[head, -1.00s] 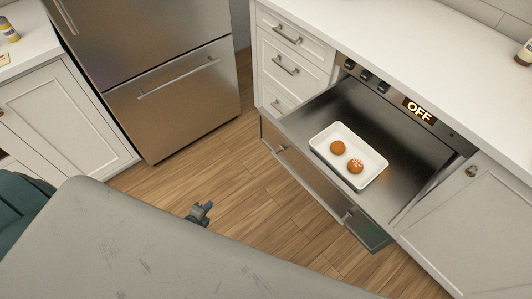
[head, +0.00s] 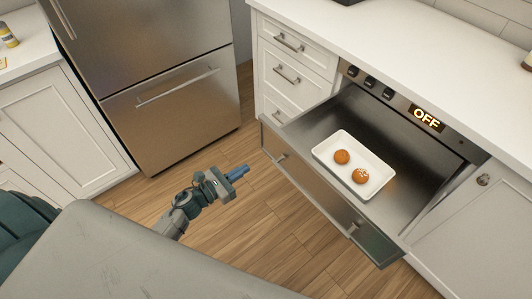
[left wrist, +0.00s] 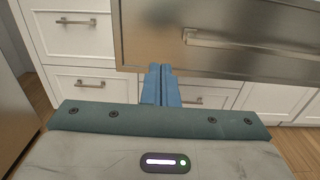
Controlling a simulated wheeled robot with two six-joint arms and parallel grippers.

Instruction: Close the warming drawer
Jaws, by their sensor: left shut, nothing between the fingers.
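The warming drawer (head: 299,131) is pulled out from the counter in the head view. Its front with a long bar handle faces my left gripper. In it is a white tray (head: 322,158) with two brown round buns (head: 342,157). My left gripper (head: 240,172) is shut and empty, in front of the drawer's left part and apart from it in the head view. In the left wrist view the shut blue fingers (left wrist: 161,85) point toward the lower edge of the steel drawer front (left wrist: 240,55). My right gripper is not in view.
A control panel with knobs and an OFF display (head: 426,118) is above the drawer. White drawers (head: 287,73) stand to its left and a white cabinet door (head: 465,220) to its right. A steel fridge (head: 165,105) is at the back left. Wood floor lies open between.

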